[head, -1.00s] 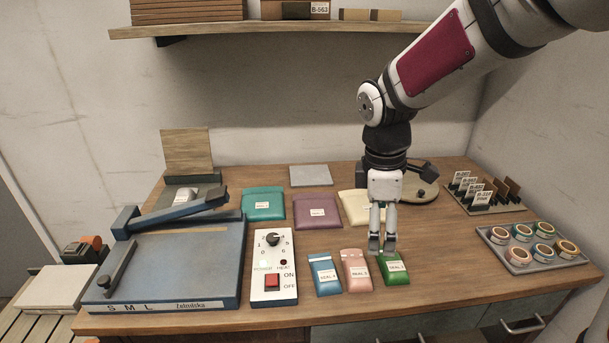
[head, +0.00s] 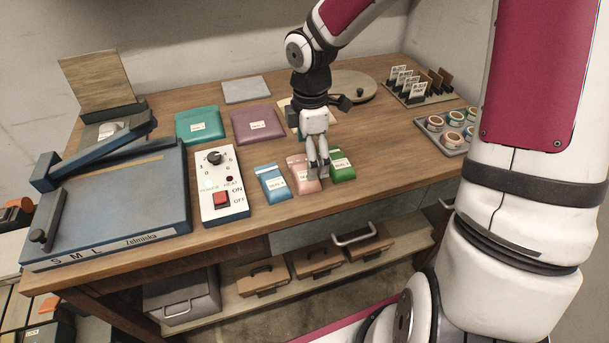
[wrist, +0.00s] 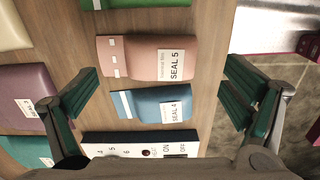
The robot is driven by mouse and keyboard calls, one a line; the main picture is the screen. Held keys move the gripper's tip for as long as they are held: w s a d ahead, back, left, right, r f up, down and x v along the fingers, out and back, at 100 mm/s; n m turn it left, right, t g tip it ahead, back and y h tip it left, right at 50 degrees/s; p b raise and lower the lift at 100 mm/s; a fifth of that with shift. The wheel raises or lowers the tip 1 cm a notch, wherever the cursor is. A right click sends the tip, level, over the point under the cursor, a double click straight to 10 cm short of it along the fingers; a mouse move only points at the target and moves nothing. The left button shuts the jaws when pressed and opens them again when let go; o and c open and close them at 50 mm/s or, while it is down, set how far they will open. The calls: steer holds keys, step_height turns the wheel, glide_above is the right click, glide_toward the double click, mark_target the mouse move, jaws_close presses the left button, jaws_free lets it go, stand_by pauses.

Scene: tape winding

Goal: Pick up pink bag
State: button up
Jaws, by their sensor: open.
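The pink bag (head: 300,176) lies flat on the wooden table, between a blue bag (head: 271,184) and a green bag (head: 341,167). It also shows in the wrist view (wrist: 138,58), with a white label reading SEAL 5. My gripper (head: 318,172) is over the right part of the pink bag in the head view, hiding some of it. In the wrist view my gripper (wrist: 160,100) is open and empty. Its fingers stand wide apart, one on each side of the pink and blue bags, nearer the blue bag (wrist: 155,106). I cannot tell the height exactly.
The control box (head: 221,186) with a red switch stands left of the small bags. Teal (head: 200,125) and purple (head: 257,123) bags lie behind. A blue sealing machine (head: 115,205) is at left. A tray of tape rolls (head: 448,132) is at right. The table's front edge (head: 340,205) is close.

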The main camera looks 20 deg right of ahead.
mark_target(306, 172)
steer(key=f, duration=0.2)
steer(key=a+f+b, duration=0.1)
steer(key=f, duration=0.2)
steer(key=shift+s+f, duration=0.1)
steer(key=c, duration=1.3)
